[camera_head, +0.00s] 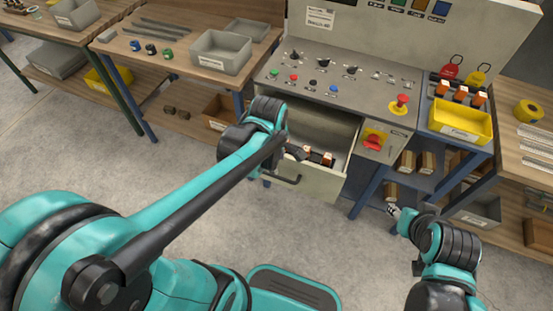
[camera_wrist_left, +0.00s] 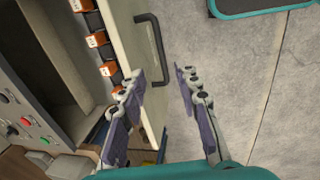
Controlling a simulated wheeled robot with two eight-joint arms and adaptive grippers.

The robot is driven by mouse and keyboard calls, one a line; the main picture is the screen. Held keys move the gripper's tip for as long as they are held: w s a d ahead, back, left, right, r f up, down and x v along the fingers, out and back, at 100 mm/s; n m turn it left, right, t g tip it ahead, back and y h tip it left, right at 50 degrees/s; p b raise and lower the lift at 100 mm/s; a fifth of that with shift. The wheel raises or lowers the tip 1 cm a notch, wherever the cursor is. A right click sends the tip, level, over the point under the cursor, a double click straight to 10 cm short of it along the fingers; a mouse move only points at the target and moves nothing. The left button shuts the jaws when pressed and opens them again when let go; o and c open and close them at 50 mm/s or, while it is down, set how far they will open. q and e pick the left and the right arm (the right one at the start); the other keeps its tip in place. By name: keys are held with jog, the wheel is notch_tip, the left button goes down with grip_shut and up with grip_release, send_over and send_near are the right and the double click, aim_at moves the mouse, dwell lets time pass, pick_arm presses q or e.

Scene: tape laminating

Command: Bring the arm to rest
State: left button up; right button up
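My left arm reaches from the lower left to the open drawer (camera_head: 315,182) of the control cabinet. My left gripper (camera_wrist_left: 160,80) is open and empty in the left wrist view, its two fingers spread over the drawer's front edge and the floor. The black drawer handle (camera_wrist_left: 153,45) is just beyond the fingertips, apart from them. In the head view this gripper is mostly hidden behind its own wrist. My right gripper (camera_head: 395,211) hangs at the lower right, in front of the shelf below the cabinet; its fingers are too small to read.
Orange-and-white blocks (camera_wrist_left: 97,40) lie along the inside of the open drawer. A yellow bin (camera_head: 461,123) stands right of the red emergency button (camera_head: 402,101). A grey bin (camera_head: 221,52) is on the left workbench (camera_head: 130,53). Yellow tape (camera_head: 527,111) lies on the right bench. Floor in front is clear.

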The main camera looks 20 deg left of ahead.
pick_arm(q)
jog(key=shift+r, duration=0.3)
dwell(0.4)
jog(key=s+r+m+t, duration=0.5)
jog(key=s+m, duration=0.1)
jog(key=m, duration=1.1)
jog(key=shift+s+a+m, duration=0.25)
jog(key=shift+a+m, duration=0.05)
jog(key=shift+m, duration=0.1)
